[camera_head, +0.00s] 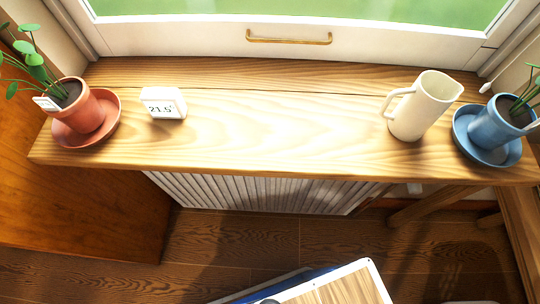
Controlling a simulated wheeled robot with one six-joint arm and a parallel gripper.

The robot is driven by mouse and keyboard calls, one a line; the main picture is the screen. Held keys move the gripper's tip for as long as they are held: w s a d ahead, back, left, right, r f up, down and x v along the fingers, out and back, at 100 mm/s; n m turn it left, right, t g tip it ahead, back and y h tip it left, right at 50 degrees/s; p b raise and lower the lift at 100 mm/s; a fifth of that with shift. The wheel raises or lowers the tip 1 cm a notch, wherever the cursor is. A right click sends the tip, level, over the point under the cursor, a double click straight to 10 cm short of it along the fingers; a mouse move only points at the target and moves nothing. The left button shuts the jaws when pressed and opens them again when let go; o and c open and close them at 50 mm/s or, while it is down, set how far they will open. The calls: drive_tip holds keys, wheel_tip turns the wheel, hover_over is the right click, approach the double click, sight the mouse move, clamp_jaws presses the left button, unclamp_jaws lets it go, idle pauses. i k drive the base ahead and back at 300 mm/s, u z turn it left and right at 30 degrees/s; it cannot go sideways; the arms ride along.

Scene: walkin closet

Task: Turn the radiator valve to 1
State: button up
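The radiator (262,192) is a white ribbed panel below the wooden window shelf, and only a strip of it shows under the shelf's front edge. I cannot make out a valve or any numbers on one; a small pale part (414,189) near the wall right of the radiator is too small to identify. My gripper is not in view.
On the wooden shelf (270,145) stand a plant in a terracotta pot (82,117), a white thermometer reading 21.5 (163,103), a cream jug (424,108) and a plant in a blue pot (493,128). A wooden cabinet side (85,210) is left. Wooden legs (430,207) stand right.

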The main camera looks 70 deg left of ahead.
sight(413, 188)
drive_tip(key=u, duration=2.05)
drive_tip(key=k, duration=0.75)
drive_tip(key=u, duration=0.05)
